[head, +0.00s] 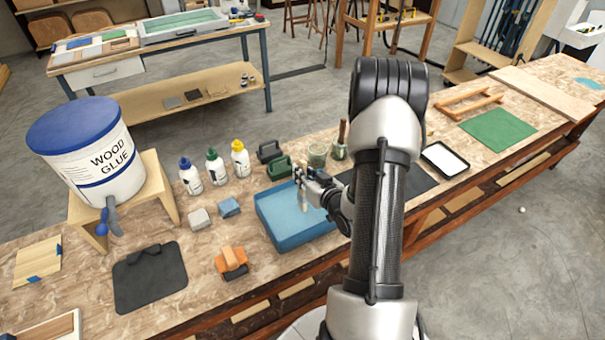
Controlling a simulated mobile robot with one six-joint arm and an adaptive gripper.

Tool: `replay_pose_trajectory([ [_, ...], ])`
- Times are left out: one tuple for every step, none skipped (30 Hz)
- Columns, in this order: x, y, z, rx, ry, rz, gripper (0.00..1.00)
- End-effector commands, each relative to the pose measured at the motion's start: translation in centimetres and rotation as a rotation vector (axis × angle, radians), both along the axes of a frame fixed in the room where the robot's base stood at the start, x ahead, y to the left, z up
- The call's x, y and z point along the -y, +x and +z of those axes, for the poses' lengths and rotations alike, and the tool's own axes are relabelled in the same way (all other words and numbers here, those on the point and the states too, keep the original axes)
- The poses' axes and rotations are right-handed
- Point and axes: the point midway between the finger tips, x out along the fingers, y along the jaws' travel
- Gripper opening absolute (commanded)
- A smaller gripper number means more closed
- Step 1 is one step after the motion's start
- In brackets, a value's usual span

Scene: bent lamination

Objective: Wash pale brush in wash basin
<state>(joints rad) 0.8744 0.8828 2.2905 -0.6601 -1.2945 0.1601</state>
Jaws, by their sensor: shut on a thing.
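The wash basin (266,221) is a shallow blue tray near the front edge of the workbench, left of my arm. My gripper (305,186) is over the back right part of the basin. It is shut on the pale brush (302,201), a thin light-coloured stick held roughly upright. The brush's lower end is over or in the basin; I cannot tell whether it touches the basin floor.
Two jars (317,154) stand behind the basin, one with a dark-handled tool. A green block-like item (279,168) and several capped bottles (215,166) stand left of them. Grey (200,219) and blue (229,207) blocks lie left of the basin. A glue bucket (88,155) stands far left.

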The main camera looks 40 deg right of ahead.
Motion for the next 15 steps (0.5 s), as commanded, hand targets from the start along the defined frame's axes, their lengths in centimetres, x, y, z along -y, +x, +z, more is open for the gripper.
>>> replay_pose_trajectory([
  [0.0, 0.0, 0.0, 0.000, 0.000, 0.000, 0.00],
  [0.0, 0.0, 0.0, 0.000, 0.000, 0.000, 0.00],
  [0.1, 0.0, 0.0, 0.001, -0.001, -0.001, 0.00],
  [0.2, 0.0, 0.0, 0.001, -0.001, -0.001, 0.00],
  [0.4, -0.1, 0.0, 0.001, -0.001, -0.001, 0.00],
  [0.6, -0.1, 0.0, 0.001, 0.000, -0.002, 0.00],
  [0.8, -0.2, 0.0, 0.001, 0.000, -0.002, 0.00],
  [1.1, -0.2, 0.0, 0.000, -0.001, -0.002, 0.00],
  [1.4, -0.3, 0.0, 0.001, -0.002, -0.002, 0.00],
  [1.7, -0.4, 0.0, 0.001, -0.001, -0.002, 0.00],
  [2.0, -0.4, 0.0, 0.001, -0.001, -0.003, 0.00],
  [2.3, -0.5, 0.0, 0.001, -0.001, -0.002, 0.00],
  [2.5, -0.6, 0.0, 0.002, -0.001, -0.001, 0.00],
  [2.7, -0.6, 0.0, 0.002, -0.001, -0.001, 0.00],
  [2.9, -0.7, 0.0, 0.000, -0.001, -0.002, 0.00],
])
